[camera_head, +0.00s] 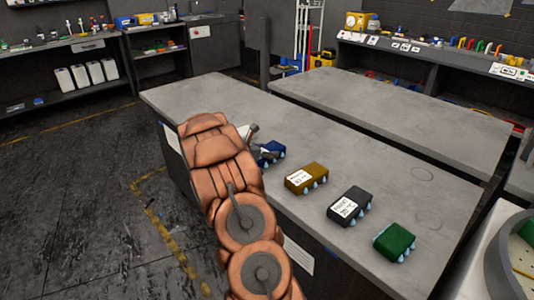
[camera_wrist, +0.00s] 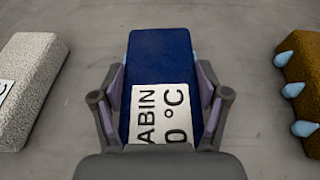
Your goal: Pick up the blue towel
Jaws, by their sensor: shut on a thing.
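The blue towel (camera_wrist: 160,52) is a folded dark blue block with a white label reading "ABIN" and "0 °C". In the wrist view it lies between the two fingers of my gripper (camera_wrist: 162,103), which press against its left and right sides. In the head view the blue towel (camera_head: 270,151) is on the near grey table (camera_head: 230,98), partly hidden by my arm. The gripper (camera_head: 252,139) shows there only in small part beside the towel. I cannot tell whether the towel is lifted off the table.
To the towel's right lie a brown towel (camera_head: 306,178), a dark grey towel (camera_head: 350,206) and a green towel (camera_head: 395,242), with light blue drops on their sides. A whitish towel (camera_wrist: 30,85) lies left in the wrist view. The table's far left part is clear.

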